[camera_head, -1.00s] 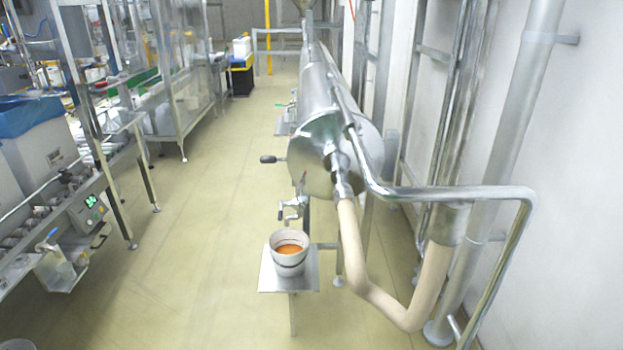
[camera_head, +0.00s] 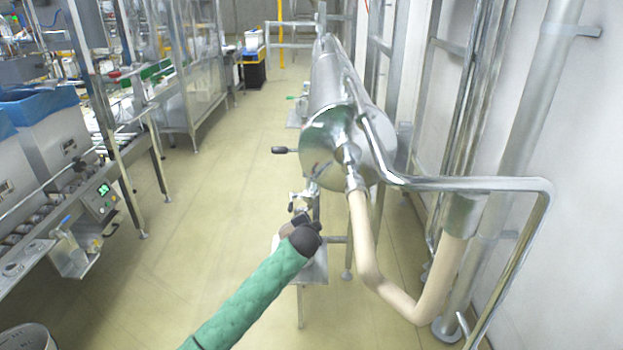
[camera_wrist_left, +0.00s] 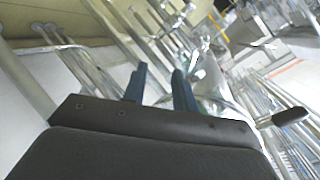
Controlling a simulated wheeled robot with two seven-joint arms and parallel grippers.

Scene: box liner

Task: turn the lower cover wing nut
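A steel cylinder tank with a round end cover (camera_head: 328,150) stands in the middle of the head view. I cannot clearly make out the lower wing nut on the cover. A small metal tap (camera_head: 302,200) hangs below it. My left arm comes in from the bottom with a green sleeve, and my left gripper (camera_head: 307,236) is just below the tap and partly hides the tap stand. In the left wrist view my left gripper (camera_wrist_left: 159,85) has two blue fingers apart with nothing between them. My right gripper is not in view.
A black-knobbed lever (camera_head: 285,150) sticks out left of the cover; it also shows in the left wrist view (camera_wrist_left: 290,116). A beige hose (camera_head: 370,265) and a bent steel pipe (camera_head: 470,184) stand right of the cover. The floor (camera_head: 215,210) to the left is clear.

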